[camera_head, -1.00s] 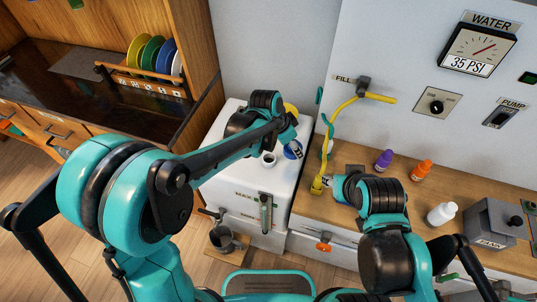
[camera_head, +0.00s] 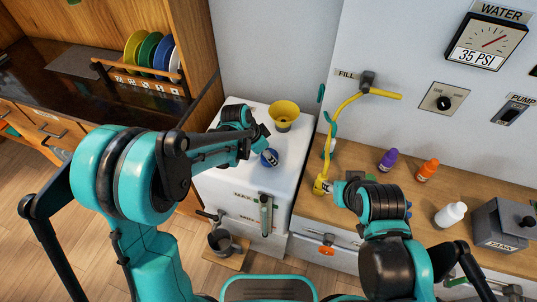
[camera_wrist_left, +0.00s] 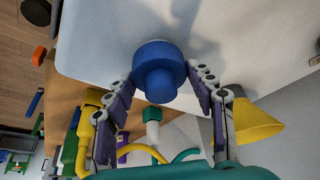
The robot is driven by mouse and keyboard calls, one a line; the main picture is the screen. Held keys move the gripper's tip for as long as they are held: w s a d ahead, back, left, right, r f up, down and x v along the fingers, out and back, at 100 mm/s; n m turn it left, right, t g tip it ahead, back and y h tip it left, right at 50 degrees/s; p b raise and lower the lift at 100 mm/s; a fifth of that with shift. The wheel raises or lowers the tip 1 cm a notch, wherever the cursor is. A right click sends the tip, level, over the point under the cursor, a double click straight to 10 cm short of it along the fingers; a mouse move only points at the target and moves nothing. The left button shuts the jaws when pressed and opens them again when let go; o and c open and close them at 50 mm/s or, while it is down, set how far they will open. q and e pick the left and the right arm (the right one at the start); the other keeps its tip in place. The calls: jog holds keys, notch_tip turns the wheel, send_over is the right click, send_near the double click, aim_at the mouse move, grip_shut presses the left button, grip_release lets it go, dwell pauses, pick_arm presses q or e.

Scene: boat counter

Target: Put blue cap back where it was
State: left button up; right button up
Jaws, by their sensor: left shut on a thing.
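The blue cap (camera_head: 269,157) is at the tips of my left gripper (camera_head: 266,153), on the top of the white tank (camera_head: 232,187). In the left wrist view the cap (camera_wrist_left: 160,70) is round with a narrower knob, and the two fingers (camera_wrist_left: 163,92) close on it from both sides. The cap covers the spot of the tank's round opening, which is hidden; I cannot tell whether it is seated. My right gripper (camera_head: 331,190) is at the yellow hose's end piece (camera_head: 321,186); its fingers are not clear.
A yellow funnel (camera_head: 284,115) stands on the tank behind the cap. Purple (camera_head: 388,159), orange (camera_head: 428,169) and white (camera_head: 450,214) bottles stand on the wooden counter (camera_head: 420,238) at the right. A plate rack (camera_head: 139,77) is at the left.

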pick_arm(q)
jog(key=shift+f, duration=0.2)
jog(key=o, duration=1.1)
jog(key=shift+o, duration=0.2)
jog(key=shift+r, duration=0.25)
jog(key=p+v, duration=0.4)
jog(key=v, duration=0.7)
jog(key=s+a+r+n+t+y, duration=0.2)
jog(key=s+a+r+n, duration=0.1)
jog(key=s+a+n, duration=0.3)
jog(key=s+a+r+n+t+y, duration=0.2)
jog(key=s+a+r+n+t, duration=0.1)
jog(key=s+a+n, duration=0.3)
jog(key=s+a, duration=0.2)
jog(key=s, duration=0.2)
jog(key=shift+s+r, duration=0.25)
jog(key=shift+s, duration=0.15)
